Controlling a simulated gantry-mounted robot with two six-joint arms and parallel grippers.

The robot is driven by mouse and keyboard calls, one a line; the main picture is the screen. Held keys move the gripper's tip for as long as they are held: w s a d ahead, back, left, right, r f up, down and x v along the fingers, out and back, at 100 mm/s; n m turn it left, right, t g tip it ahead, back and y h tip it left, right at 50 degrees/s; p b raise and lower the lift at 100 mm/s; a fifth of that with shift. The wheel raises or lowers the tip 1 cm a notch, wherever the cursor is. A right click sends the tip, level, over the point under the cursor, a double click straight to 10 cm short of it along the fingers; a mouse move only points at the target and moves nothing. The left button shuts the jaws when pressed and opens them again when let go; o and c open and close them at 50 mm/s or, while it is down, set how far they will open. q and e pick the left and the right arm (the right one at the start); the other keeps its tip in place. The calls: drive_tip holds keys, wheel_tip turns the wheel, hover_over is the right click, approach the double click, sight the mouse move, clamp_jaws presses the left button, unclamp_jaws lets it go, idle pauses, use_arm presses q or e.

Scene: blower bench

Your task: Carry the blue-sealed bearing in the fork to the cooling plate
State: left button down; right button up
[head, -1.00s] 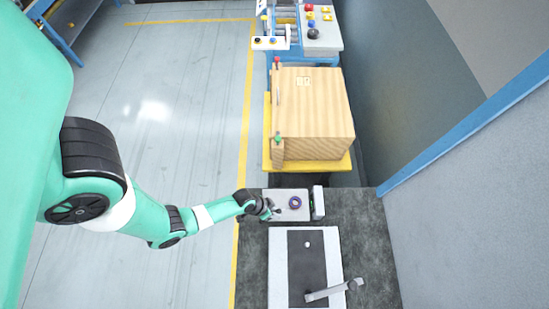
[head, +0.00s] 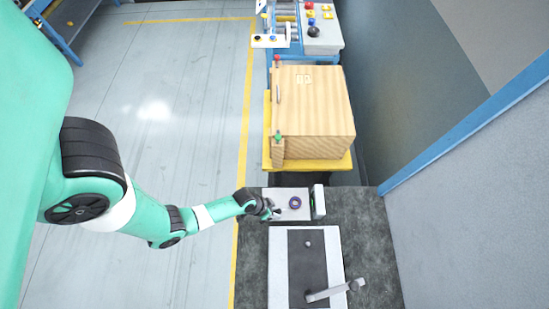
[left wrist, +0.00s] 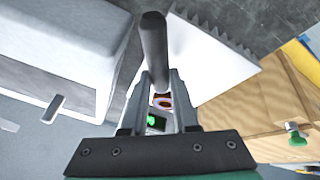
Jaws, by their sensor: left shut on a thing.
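The blue-sealed bearing (head: 295,202) shows as a small blue-purple ring over the pale cooling plate (head: 303,191), towards its right half. I cannot tell whether it touches the plate. My left gripper (head: 271,208) is at the plate's left edge, left of the bearing. In the left wrist view it is shut on a dark rod, the fork's handle (left wrist: 153,45). The bearing (left wrist: 162,102) shows between the fingers, with an orange tint inside its ring. The fork's prongs are too small or hidden to make out. My right gripper is not in view.
A small upright box (head: 318,200) with a green display stands at the plate's right end. A wooden crate (head: 315,110) on a yellow base is behind. In front lies a white-bordered dark panel (head: 308,265) with a grey lever (head: 335,290). Dark bench top is clear at right.

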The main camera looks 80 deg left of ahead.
use_arm(q)
drive_tip(key=c, duration=0.6)
unclamp_jaws()
drive_tip(key=p+v, duration=0.5)
drive_tip(key=v, duration=0.6)
drive_tip(key=shift+r, duration=0.25)
drive_tip(key=shift+s, duration=0.15)
